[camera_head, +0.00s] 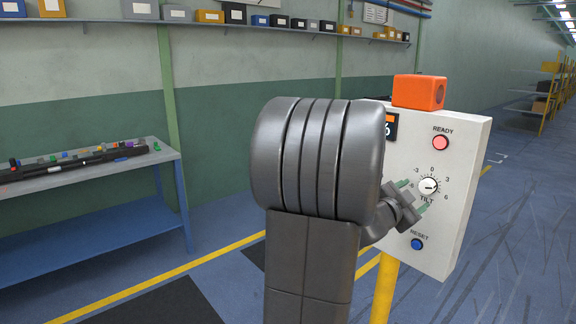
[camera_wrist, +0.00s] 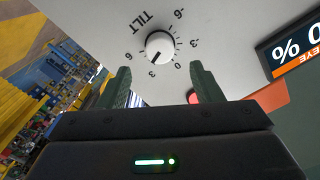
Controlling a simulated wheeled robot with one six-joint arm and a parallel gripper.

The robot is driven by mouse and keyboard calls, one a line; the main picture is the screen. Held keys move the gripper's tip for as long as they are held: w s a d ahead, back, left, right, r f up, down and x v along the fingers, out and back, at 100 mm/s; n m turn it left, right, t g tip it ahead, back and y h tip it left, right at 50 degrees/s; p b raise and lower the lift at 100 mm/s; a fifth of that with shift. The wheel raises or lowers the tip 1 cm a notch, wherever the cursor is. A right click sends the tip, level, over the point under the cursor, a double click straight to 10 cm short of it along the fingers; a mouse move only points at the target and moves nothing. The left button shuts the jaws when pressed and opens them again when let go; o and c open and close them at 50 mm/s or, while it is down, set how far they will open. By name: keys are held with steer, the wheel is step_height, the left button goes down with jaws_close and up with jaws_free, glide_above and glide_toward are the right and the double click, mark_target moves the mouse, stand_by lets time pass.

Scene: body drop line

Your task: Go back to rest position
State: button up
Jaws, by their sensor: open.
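The control box (camera_head: 460,140) is white and stands on a yellow post. Its TILT knob (camera_head: 428,186) is white, with a dark pointer mark. My gripper (camera_head: 417,195) is in front of the panel, close to the knob. In the wrist view the two green fingers of my gripper (camera_wrist: 160,72) stand wide apart, with nothing held between them. Whether a fingertip touches the panel cannot be told. My arm hides the box's left part.
A red READY lamp (camera_head: 440,143) and blue RESET button (camera_head: 417,244) sit on the panel. An orange block (camera_head: 419,92) is on top. A bench (camera_head: 95,180) with small parts stands left. A wall shelf (camera_head: 230,27) holds boxes. Open floor (camera_head: 520,240) lies right.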

mark_target(425, 186)
steer(key=v, duration=0.7)
steer(key=p+x, duration=0.1)
steer(key=x, duration=1.3)
steer(key=shift+w+d, duration=0.2)
steer(key=shift+d, duration=0.05)
steer(key=n+p, duration=0.3)
steer(key=shift+s+a+r, duration=0.1)
steer(key=shift+a+r, duration=0.15)
steer(key=shift+r, duration=0.05)
steer(key=n+p, duration=0.3)
steer(key=n, duration=0.1)
steer(key=shift+p, duration=0.35)
steer(key=b+v, duration=0.3)
steer(key=v, duration=1)
steer(key=shift+s+a+f, duration=0.2)
steer(key=shift+s+f, duration=0.05)
steer(key=shift+f, duration=0.05)
